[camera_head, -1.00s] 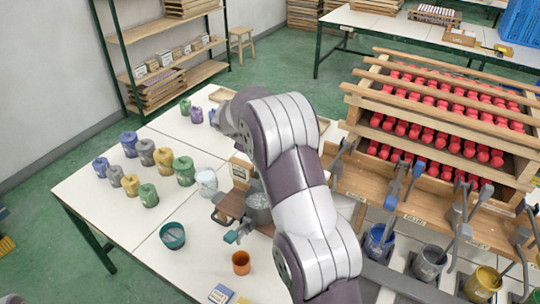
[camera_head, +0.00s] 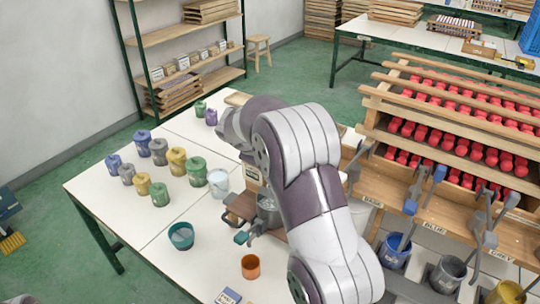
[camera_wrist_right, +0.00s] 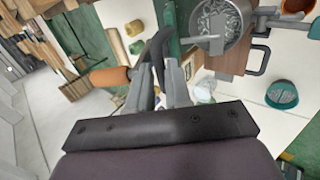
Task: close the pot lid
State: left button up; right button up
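The grey metal pot (camera_head: 268,203) stands on a brown wooden base (camera_head: 240,206) on the white table, partly hidden by my right arm. In the right wrist view the pot (camera_wrist_right: 222,22) is open at the top, with shiny grey contents. I cannot clearly make out a lid. My right gripper (camera_wrist_right: 160,66) is left of the pot in that view. A dark bent bar (camera_wrist_right: 164,42) and an orange cylindrical handle (camera_wrist_right: 110,77) show at its fingers. Whether the fingers grip them is unclear. The head view hides this gripper behind the arm. My left gripper is not in view.
A teal bowl (camera_head: 181,236), an orange cup (camera_head: 250,267) and a white bucket (camera_head: 218,182) stand near the pot. Several coloured jars (camera_head: 177,161) stand further left. A wooden rack of red items (camera_head: 455,130) is at the right. The table's left front is clear.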

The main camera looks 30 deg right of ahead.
jog(key=shift+o, duration=1.3)
jog(key=shift+w+d+f, duration=0.1)
jog(key=shift+d, duration=0.05)
jog(key=p+v, duration=0.5)
jog(key=v, duration=0.7)
jog(key=shift+r, duration=0.3)
jog(key=shift+a, duration=0.2)
